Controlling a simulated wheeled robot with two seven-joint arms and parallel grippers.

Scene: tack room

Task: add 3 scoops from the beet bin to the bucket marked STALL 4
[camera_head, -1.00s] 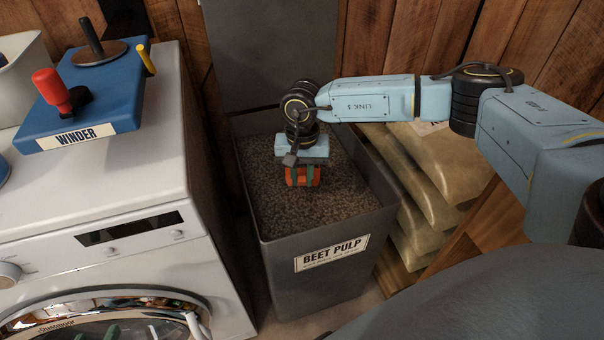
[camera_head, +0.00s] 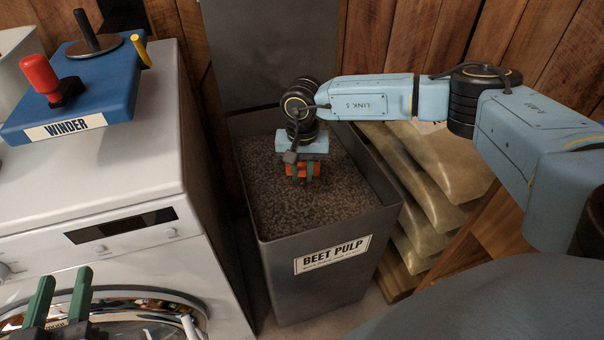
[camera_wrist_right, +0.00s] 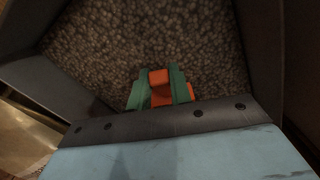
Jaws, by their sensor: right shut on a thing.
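The open beet bin (camera_head: 320,285) is a dark grey tub labelled BEET PULP, filled with brown pellets (camera_head: 345,188). My right gripper (camera_head: 304,178) points down inside the bin, shut on an orange-red scoop handle (camera_head: 303,169). In the right wrist view the orange handle (camera_wrist_right: 160,88) sits between the green fingers (camera_wrist_right: 160,70), over the pellets. No scoop bowl shows, and I cannot tell how deep it is or whether it holds pellets. My left gripper (camera_head: 62,283) is at the lower left before the washing machine, its green fingers apart and empty. The STALL 4 bucket is not in view.
A white washing machine (camera_head: 130,200) stands left of the bin, with a blue WINDER board (camera_head: 95,95) with a red handle on top. Stacked tan sacks (camera_head: 430,165) are close on the bin's right. The grey raised lid (camera_head: 265,50) and wooden wall are behind.

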